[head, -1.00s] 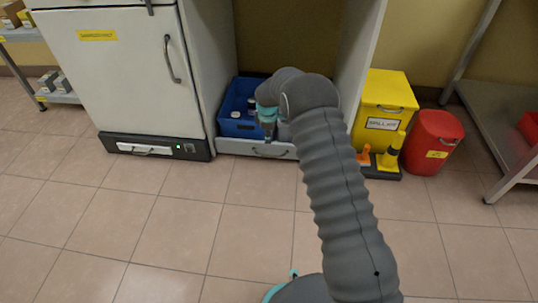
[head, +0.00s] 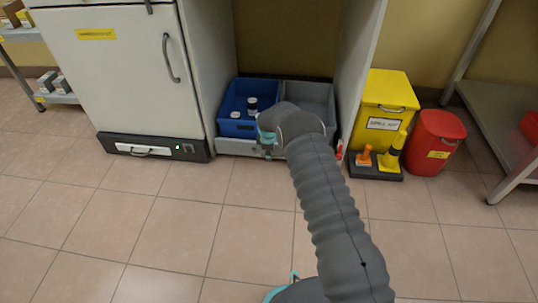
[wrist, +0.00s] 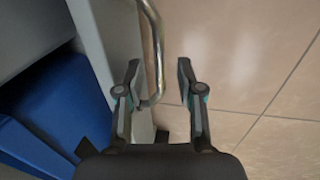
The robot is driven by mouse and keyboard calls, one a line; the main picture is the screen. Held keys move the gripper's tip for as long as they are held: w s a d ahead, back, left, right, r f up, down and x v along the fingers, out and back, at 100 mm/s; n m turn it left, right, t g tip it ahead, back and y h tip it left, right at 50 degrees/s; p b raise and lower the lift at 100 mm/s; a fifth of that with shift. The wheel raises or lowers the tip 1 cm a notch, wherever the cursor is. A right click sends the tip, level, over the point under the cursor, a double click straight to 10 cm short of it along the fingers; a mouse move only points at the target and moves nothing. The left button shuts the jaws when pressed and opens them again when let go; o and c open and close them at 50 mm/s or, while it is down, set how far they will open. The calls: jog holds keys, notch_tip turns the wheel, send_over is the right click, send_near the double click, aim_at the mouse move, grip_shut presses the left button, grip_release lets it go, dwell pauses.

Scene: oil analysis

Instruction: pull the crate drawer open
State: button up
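The crate drawer (head: 232,147) is the low pale drawer at the foot of the bay beside the white cabinet. It holds a blue crate (head: 230,126) and a grey crate (head: 315,93). My gripper (head: 268,150) is at the drawer front in the head view, mostly hidden by my wrist, which also covers the drawer handle. In the wrist view my gripper (wrist: 158,72) is open, with the curved metal handle (wrist: 156,40) between its fingers. The fingers are not closed on it. The drawer front (wrist: 103,35) and blue crate (wrist: 40,110) lie to the left.
Small bottles (head: 251,104) stand in the blue crate. A yellow bin (head: 383,95), an orange and yellow item on a dark base (head: 375,174) and a red bin (head: 433,140) stand right of the bay. The tiled floor (head: 180,230) in front is clear.

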jog(key=shift+w+f, duration=0.1)
jog(key=shift+f, duration=0.15)
grip_shut()
